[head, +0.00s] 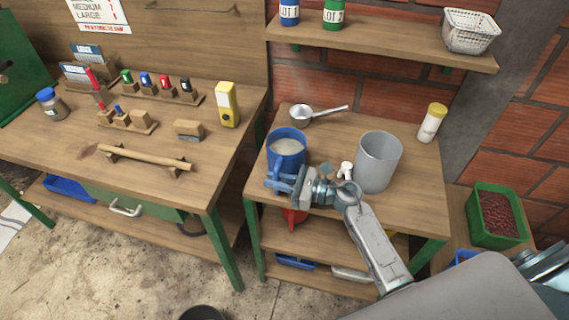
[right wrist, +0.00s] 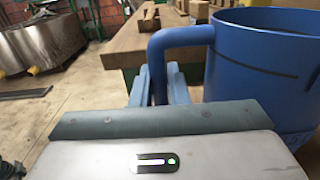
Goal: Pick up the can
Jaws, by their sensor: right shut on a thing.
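The blue can (head: 287,149) has a side handle and holds pale, grainy stuff. It is upright at the front left of the right-hand wooden table. My right gripper (head: 284,184) is shut on the can's handle. In the right wrist view the blue can (right wrist: 265,75) fills the right side, and its handle (right wrist: 158,65) runs down between the fingers (right wrist: 160,88). The gripper hides part of the can's lower front, so I cannot tell whether its base touches the table. My left gripper is not in view.
A grey pail (head: 378,163) stands right of the can, with a small white item (head: 346,170) between them. A yellow-capped shaker (head: 432,124) stands at the right. A shelf (head: 390,42) overhangs the back. The workbench (head: 60,140) is at left.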

